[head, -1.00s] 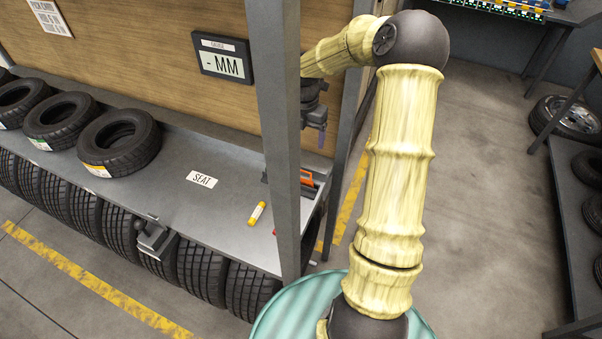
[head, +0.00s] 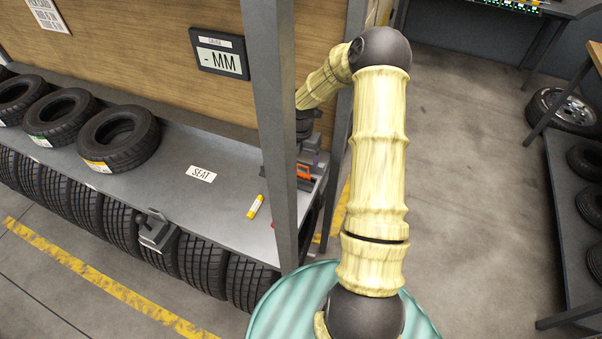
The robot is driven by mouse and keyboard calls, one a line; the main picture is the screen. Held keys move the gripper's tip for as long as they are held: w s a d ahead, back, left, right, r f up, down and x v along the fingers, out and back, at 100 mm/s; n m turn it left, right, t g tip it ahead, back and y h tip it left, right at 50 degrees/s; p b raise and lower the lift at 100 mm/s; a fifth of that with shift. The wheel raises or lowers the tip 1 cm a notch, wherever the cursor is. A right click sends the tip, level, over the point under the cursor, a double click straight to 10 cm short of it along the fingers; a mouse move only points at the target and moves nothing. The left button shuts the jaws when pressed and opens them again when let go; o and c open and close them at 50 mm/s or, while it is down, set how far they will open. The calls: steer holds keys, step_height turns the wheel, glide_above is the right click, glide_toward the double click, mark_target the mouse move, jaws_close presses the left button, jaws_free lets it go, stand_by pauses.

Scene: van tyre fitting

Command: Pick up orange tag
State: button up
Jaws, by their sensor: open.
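My gripper (head: 311,156) points down just above and behind the orange piece, partly hidden by the post. It is open, and I see nothing held in it. Whether it touches the holder cannot be told.
A grey upright post (head: 272,120) stands in front of my gripper. A gauge display (head: 219,53) hangs on the board.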

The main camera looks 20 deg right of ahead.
mark_target(302, 173)
steer(key=shift+d+f, duration=0.15)
steer(key=shift+f, duration=0.55)
steer(key=f, duration=0.1)
steer(key=f+p, duration=0.2)
steer(key=f, duration=0.1)
steer(key=shift+s+f, duration=0.1)
steer(key=shift+s, duration=0.15)
steer(key=shift+w+f, duration=0.1)
steer(key=shift+f, duration=0.45)
steer(key=shift+c, duration=0.2)
steer(key=c, duration=1)
